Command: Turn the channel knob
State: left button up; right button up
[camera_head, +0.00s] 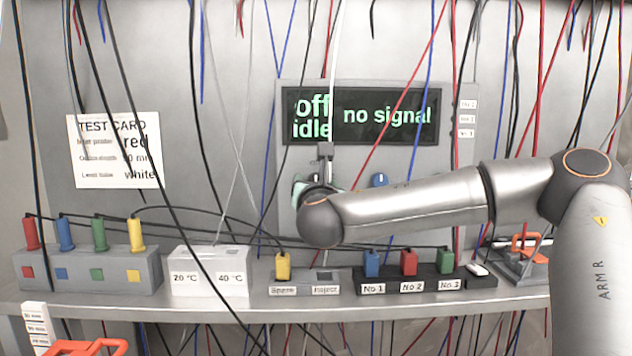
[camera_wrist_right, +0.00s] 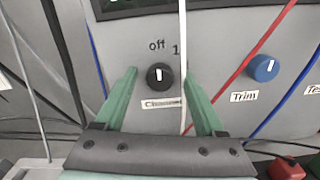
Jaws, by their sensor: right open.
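The channel knob (camera_wrist_right: 158,80) is black and round, with a white pointer mark standing about upright below the printed "off". A "1" is printed to its right, and the label below is partly covered. My right gripper (camera_wrist_right: 160,72) has green fingers, open on either side of the knob with visible gaps. A white cable crosses in front of the panel between the knob and the right finger. In the head view my right gripper (camera_head: 312,187) is mostly hidden behind my arm, and so is the knob. My left gripper is out of view.
The display (camera_head: 385,116) reads "off idle" and "no signal". A blue Trim knob (camera_wrist_right: 262,68) sits right of the channel knob. Several cables hang before the panel. A shelf (camera_head: 200,305) below holds coloured plugs, a white block (camera_head: 208,285) and a test card stands behind (camera_head: 112,175).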

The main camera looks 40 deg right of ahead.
grip_shut()
dwell(0.6)
